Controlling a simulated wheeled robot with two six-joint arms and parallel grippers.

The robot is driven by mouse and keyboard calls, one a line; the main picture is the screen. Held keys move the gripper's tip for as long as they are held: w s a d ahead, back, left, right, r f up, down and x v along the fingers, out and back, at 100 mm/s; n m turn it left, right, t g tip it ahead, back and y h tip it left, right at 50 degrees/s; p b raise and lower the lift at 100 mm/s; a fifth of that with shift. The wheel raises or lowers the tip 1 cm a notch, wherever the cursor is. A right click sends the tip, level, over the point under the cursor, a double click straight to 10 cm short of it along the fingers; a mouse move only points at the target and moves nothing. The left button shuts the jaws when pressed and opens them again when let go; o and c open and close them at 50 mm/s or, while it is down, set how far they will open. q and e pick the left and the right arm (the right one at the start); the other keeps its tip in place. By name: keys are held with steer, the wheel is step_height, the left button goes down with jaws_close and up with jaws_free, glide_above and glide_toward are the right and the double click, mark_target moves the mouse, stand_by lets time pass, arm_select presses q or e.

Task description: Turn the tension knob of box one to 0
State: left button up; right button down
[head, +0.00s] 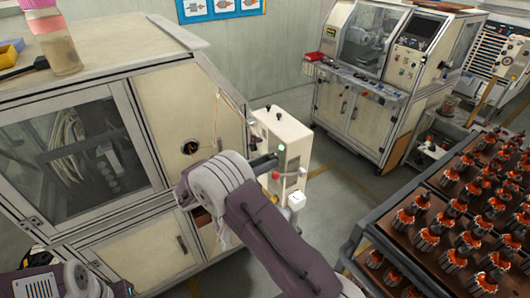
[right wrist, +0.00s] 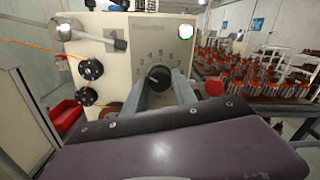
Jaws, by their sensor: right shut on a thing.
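The tension box (head: 282,135) is a cream cabinet beside the large winding machine; its front panel (right wrist: 140,50) fills the middle of the right wrist view. A faint label and a mark like a 1 are near the panel's top. The black tension knob (right wrist: 158,77) sits inside an arc of printed numbers. My right gripper (head: 272,161) reaches the panel, its two grey fingers (right wrist: 160,88) shut on the knob from both sides. The knob's pointer is too small to read. Of my left arm, only links show at the lower left of the head view.
Two black round guides (right wrist: 89,82) and an orange wire (right wrist: 40,42) are left of the knob. The winding machine (head: 165,110) stands close on the left. A rack of armatures (head: 450,220) stands right; floor between is clear.

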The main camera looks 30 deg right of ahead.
steer(key=n+p, duration=0.2)
steer(key=n, duration=0.5)
steer(key=n+p, duration=0.2)
steer(key=n, duration=0.5)
steer(key=shift+s+f+n, duration=0.15)
steer(key=shift+n, duration=0.25)
stand_by(0.4)
steer(key=c, duration=1.2)
jaws_free()
steer(key=shift+o, duration=1)
steer(key=shift+d, duration=0.15)
